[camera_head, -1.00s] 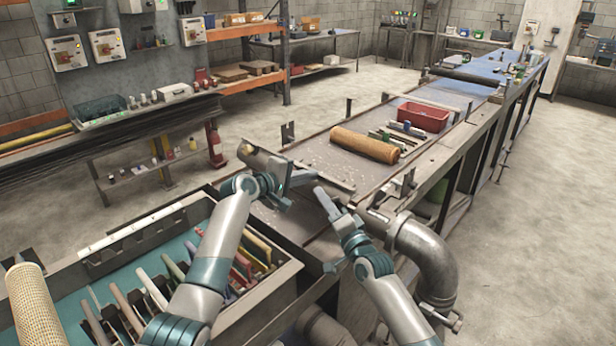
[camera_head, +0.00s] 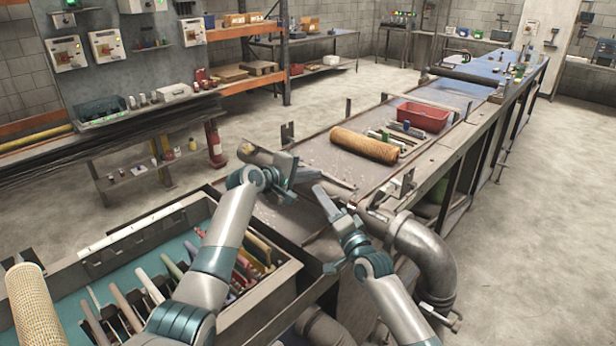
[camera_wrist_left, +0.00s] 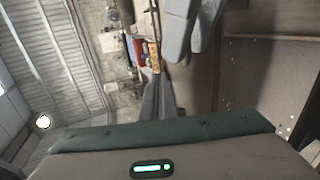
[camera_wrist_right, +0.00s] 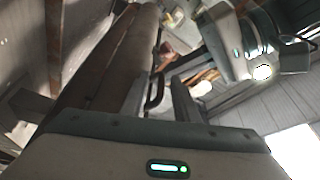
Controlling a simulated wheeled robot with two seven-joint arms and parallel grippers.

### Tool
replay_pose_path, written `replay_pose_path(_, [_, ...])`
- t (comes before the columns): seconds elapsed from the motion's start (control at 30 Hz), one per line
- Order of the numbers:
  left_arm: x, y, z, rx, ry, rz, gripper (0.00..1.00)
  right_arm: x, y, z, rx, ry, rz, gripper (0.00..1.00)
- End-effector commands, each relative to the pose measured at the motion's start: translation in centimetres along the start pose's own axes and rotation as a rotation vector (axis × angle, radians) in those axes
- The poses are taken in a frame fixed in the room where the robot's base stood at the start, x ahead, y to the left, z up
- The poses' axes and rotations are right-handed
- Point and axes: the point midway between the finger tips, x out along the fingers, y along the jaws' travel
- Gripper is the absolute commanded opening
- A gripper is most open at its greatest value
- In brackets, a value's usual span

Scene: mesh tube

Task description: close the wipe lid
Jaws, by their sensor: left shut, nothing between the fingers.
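I cannot make out the wipe lid for certain in any view. My left gripper (camera_head: 307,173) is over the near end of the metal bench, pointing right. In the left wrist view its fingers (camera_wrist_left: 157,88) are together with nothing between them. My right gripper (camera_head: 323,195) is just right of it, pointing up and left over the same bench. In the right wrist view its fingers (camera_wrist_right: 162,98) stand apart; a dark curved bar (camera_wrist_right: 156,88) shows between or beyond them, and I cannot tell whether they touch it. The left wrist view shows the right gripper's fingers (camera_wrist_left: 190,30) close by.
An orange mesh tube (camera_head: 364,146) lies across the bench (camera_head: 300,218), with small tools and a red bin (camera_head: 423,117) beyond. A thick pipe (camera_head: 432,262) curves at the bench's right.

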Motion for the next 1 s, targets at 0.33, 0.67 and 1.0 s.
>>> replay_pose_path(0.33, [0.0,-0.1,0.0,0.000,0.000,-0.001,0.00,-0.8,0.1,-0.1,-0.001,0.001,0.001,0.28])
replay_pose_path(0.67, [0.0,-0.1,0.0,-0.001,0.000,-0.001,0.00,-5.1,0.1,0.0,-0.001,0.000,0.002,0.28])
replay_pose_path(1.0, [0.0,-0.1,0.0,-0.001,0.000,-0.001,0.00,-10.6,0.1,0.0,-0.001,0.000,0.001,0.28])
